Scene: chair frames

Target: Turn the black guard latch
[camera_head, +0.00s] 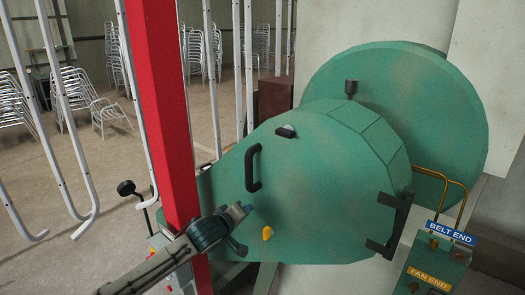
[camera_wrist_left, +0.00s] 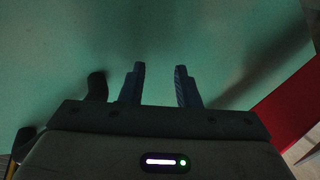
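A green guard (camera_head: 320,190) fills the middle of the head view. It carries a black upright handle (camera_head: 253,167) and, higher up, a small black piece with a pale part (camera_head: 285,131); I cannot tell for sure which black part is the latch. My left gripper (camera_head: 242,211) is in front of the guard's lower left, below the handle. In the left wrist view its two fingers (camera_wrist_left: 160,85) are apart with nothing between them. A black rounded piece (camera_wrist_left: 96,86) is just left of the fingers there, apart from them. My right gripper is not in view.
A red post (camera_head: 165,110) stands close to my left arm. A yellow knob (camera_head: 267,233) is low on the guard, right of the gripper. Metal chair frames (camera_head: 95,100) stand at the back left.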

